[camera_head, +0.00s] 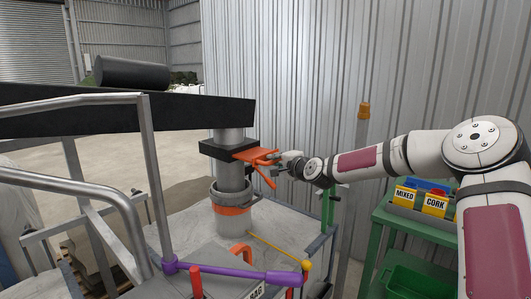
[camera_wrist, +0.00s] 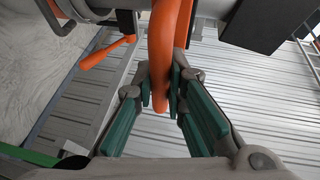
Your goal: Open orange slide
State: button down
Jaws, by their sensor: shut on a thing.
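The orange slide (camera_head: 254,154) is a flat orange plate at a black housing (camera_head: 224,149) around the upright grey pipe (camera_head: 231,175). It sticks out of the housing to the right. My gripper (camera_head: 277,160) is at its outer end. In the wrist view, an orange bar (camera_wrist: 162,60) runs between the green-padded fingers of my gripper (camera_wrist: 160,97), and they are shut on it. This bar appears to be the slide's handle. The slide's plate is mostly out of the wrist view. How far the slide is drawn out is hard to judge.
An orange lever (camera_head: 265,178) hangs just below the slide; one also shows in the wrist view (camera_wrist: 105,52). A purple bar (camera_head: 235,275) and grey railing (camera_head: 150,180) stand in front. A green shelf (camera_head: 410,222) with yellow labelled bins is at right. A corrugated wall (camera_head: 300,80) stands behind.

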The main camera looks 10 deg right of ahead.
jog(key=shift+s+d+f, duration=0.1)
jog(key=shift+s+d, duration=0.35)
jog(key=shift+s, duration=0.2)
jog(key=c, duration=1.6)
grip_release()
jog(key=v, duration=1.2)
